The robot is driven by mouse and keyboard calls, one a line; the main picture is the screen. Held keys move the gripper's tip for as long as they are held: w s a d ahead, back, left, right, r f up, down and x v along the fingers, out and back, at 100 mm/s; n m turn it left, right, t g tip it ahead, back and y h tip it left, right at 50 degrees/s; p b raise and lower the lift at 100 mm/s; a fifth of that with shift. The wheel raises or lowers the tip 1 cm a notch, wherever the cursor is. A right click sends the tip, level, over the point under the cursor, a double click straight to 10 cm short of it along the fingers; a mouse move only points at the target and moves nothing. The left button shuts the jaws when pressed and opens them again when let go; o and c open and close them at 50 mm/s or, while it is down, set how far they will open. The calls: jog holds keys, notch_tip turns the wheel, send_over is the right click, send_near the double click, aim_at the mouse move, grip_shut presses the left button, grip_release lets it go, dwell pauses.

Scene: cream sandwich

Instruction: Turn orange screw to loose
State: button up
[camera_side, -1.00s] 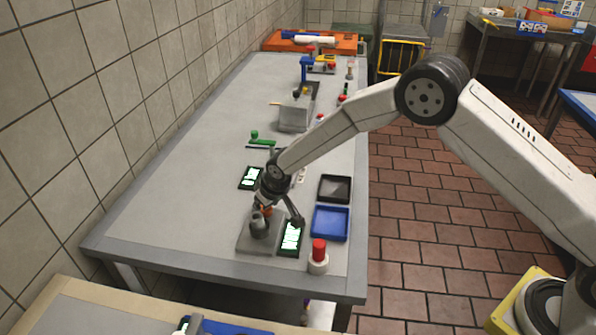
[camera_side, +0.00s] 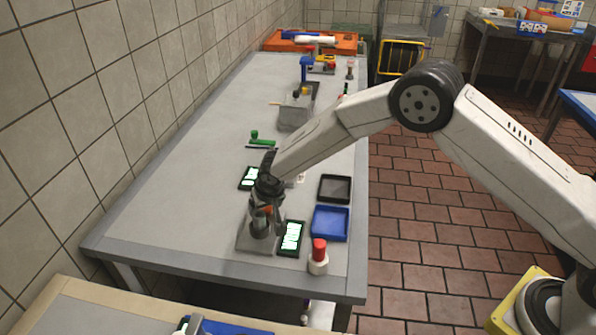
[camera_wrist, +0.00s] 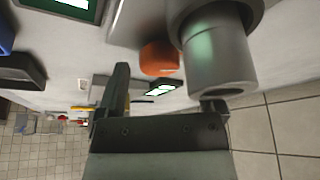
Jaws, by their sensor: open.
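The orange screw (camera_wrist: 159,58) is a rounded knob beside a grey metal cylinder (camera_wrist: 217,62) in the wrist view. In the side view an orange spot (camera_side: 266,210) shows at my gripper (camera_side: 262,198), low over the grey fixture base (camera_side: 258,246) near the table's front end. In the wrist view my gripper (camera_wrist: 166,84) is open. One finger is left of the screw; the other is at the lower end of the cylinder. The screw appears across the gap, beyond the fingers. I cannot tell whether a finger touches it or the cylinder.
A lit green-framed display (camera_side: 291,238) lies right of the fixture, with another (camera_side: 249,178) farther back. A blue tray (camera_side: 331,223), a black tray (camera_side: 335,188) and a red-topped button (camera_side: 319,257) stand at right. The left tabletop is clear.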

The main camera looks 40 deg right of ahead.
jog(key=shift+m, duration=0.3)
jog(key=shift+r, duration=0.35)
jog(key=v, duration=0.8)
jog(key=s+d+r+n+g, duration=0.1)
jog(key=s+d+r, duration=0.1)
jog(key=s+d, duration=0.6)
jog(key=s+d+r+n, duration=0.1)
jog(key=s+d+r, duration=0.1)
jog(key=s+d, duration=0.6)
jog(key=shift+s+r+g+y, duration=0.3)
jog(key=shift+s+r+g, duration=0.1)
jog(key=shift+s, duration=2.35)
jog(key=shift+w, duration=0.1)
